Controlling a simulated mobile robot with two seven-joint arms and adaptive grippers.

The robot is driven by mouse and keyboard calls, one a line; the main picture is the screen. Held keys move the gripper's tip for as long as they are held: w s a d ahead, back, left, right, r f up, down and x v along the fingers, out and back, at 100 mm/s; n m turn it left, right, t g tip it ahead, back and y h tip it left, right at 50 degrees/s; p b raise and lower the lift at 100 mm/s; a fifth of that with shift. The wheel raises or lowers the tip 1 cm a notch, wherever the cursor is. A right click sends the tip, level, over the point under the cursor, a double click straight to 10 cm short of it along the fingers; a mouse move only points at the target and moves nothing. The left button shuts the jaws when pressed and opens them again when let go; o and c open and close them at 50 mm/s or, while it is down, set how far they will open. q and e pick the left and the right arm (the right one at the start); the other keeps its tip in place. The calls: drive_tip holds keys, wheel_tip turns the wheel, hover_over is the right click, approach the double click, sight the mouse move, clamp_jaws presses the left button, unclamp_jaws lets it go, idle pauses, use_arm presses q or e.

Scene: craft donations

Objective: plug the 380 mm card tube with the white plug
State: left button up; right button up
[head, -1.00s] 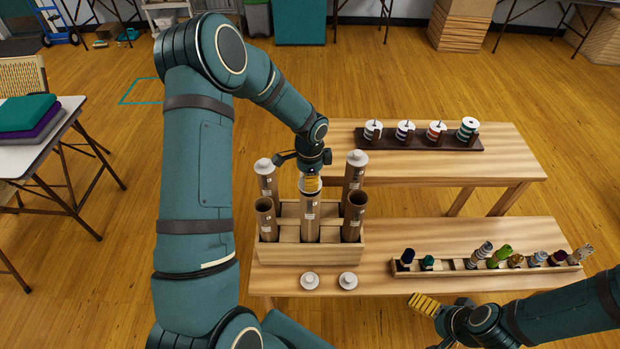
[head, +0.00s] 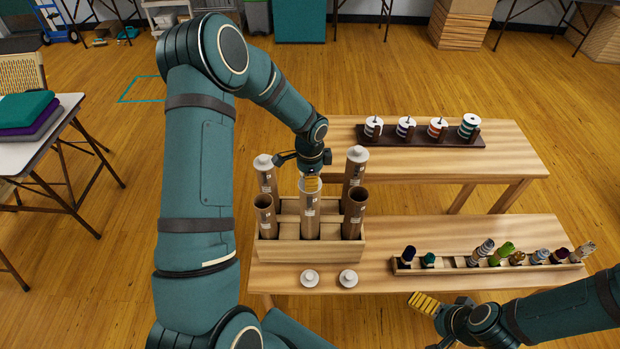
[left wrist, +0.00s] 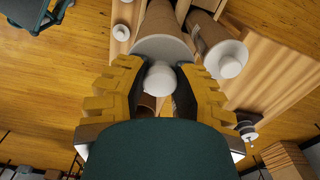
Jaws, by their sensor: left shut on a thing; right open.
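My left gripper (head: 311,183) is shut on the knob of a white plug (head: 310,197), at the top of the middle card tube (head: 310,222). In the left wrist view the plug's knob (left wrist: 160,78) sits between the yellow fingers, with its wide flange against the tube's end; I cannot tell how deep it is seated. The tube stands in a wooden rack (head: 310,252). The tube labels are too small to read. Two loose white plugs, left (head: 309,279) and right (head: 348,279), lie in front of the rack. My right gripper (head: 424,304) is open and empty.
The front left tube (head: 265,220) and front right tube (head: 354,218) are open-topped. The back left tube (head: 267,180) and back right tube (head: 354,172) have white caps.

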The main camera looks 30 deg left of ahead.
use_arm(q)
drive_tip(key=shift+r, duration=0.15)
idle(0.5)
drive_tip(key=shift+r+p, duration=0.35)
drive_tip(key=shift+r, duration=0.25)
drive_tip(key=shift+f, duration=0.1)
idle(0.8)
drive_tip(key=o, duration=0.5)
drive_tip(key=shift+r+p, duration=2.8)
drive_tip(key=shift+r, duration=2.75)
